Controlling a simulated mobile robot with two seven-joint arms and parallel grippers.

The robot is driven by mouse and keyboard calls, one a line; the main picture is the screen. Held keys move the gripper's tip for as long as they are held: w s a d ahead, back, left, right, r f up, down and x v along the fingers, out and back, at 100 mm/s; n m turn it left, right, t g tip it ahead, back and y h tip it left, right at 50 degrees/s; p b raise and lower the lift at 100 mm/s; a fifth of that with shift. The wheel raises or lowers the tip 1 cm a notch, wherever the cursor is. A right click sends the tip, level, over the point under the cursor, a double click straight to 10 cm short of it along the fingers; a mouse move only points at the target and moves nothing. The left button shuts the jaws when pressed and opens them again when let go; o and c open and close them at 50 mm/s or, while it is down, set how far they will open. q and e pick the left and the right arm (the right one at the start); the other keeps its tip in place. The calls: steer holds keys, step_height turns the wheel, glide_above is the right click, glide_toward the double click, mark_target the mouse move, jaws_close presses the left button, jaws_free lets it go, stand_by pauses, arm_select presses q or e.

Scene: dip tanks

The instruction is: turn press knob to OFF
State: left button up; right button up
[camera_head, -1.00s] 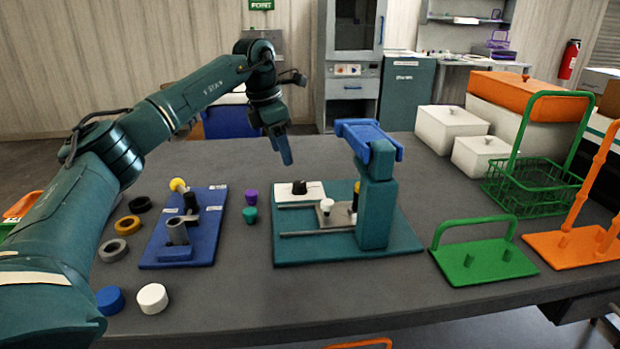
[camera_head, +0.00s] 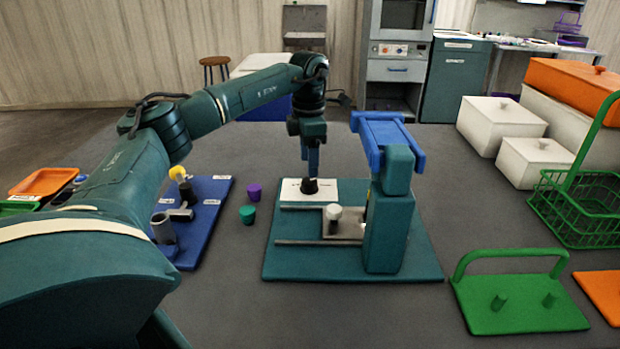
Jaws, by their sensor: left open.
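The press (camera_head: 390,225) is a teal post with a blue top on a teal base plate. A black knob (camera_head: 310,187) sits on a white label plate (camera_head: 329,190) at the back left of that base. My left gripper (camera_head: 311,168) points straight down with its blue fingers directly over the knob. Its fingertips are at or just above the knob's top; I cannot tell whether they touch it. The gripper is open, though its fingers overlap from this angle. The label's lettering and the knob's pointer are too small to read. My right gripper is not in view.
A white-topped plunger (camera_head: 334,213) stands on a grey plate beside the press post. Purple (camera_head: 254,192) and teal (camera_head: 247,214) stoppers lie left of the base. A blue fixture board (camera_head: 205,225) is further left. Green holder (camera_head: 520,300), green basket (camera_head: 590,210) and white boxes (camera_head: 500,125) stand right.

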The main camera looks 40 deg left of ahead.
mark_target(309, 180)
arm_select(q)
steer(key=shift+f, duration=2.75)
steer(key=shift+c, duration=0.5)
steer(key=c, duration=0.9)
